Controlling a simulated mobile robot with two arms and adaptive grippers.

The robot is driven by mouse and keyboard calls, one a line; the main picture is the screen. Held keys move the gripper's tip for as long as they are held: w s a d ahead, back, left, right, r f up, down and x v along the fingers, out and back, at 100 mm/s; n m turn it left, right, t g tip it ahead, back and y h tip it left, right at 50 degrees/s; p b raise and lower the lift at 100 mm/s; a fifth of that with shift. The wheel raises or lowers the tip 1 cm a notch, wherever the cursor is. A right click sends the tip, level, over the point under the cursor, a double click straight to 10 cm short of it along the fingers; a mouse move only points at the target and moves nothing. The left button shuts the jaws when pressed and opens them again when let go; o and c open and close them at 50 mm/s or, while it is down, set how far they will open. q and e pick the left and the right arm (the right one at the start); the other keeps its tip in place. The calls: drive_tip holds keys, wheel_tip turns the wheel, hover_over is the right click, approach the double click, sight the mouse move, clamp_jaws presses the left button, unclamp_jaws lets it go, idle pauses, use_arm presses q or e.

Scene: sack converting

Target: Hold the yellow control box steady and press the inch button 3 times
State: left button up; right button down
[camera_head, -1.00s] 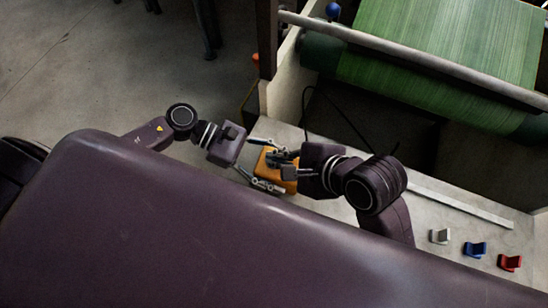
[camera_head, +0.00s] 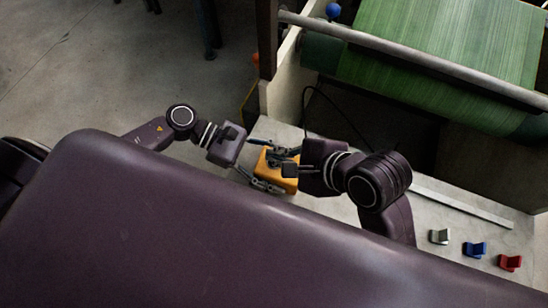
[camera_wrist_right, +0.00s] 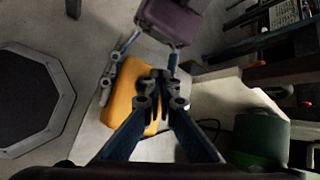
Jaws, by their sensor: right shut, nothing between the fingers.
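The yellow control box (camera_head: 266,163) lies on the pale tabletop, and it also shows in the right wrist view (camera_wrist_right: 120,100). My left gripper (camera_head: 262,165) reaches in from the left with one finger along each side of the box, closed on it. My right gripper (camera_head: 284,160) comes from the right with its fingers shut and empty over the box. In the right wrist view its fingertips (camera_wrist_right: 160,90) cover part of the box. The inch button cannot be made out; the fingers hide much of the box's top. Whether the right fingertips touch the box cannot be told.
Grey (camera_head: 439,237), blue (camera_head: 475,249) and red (camera_head: 509,262) small pieces sit at the right of the tabletop (camera_head: 330,208). A metal strip (camera_head: 462,206) lies behind them. A machine with a green roller (camera_head: 420,92) stands beyond, and a black cable (camera_head: 340,112) loops near my right arm.

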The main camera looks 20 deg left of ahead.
drive_tip(key=shift+r, duration=2.55)
use_arm(q)
drive_tip(key=o, duration=1.4)
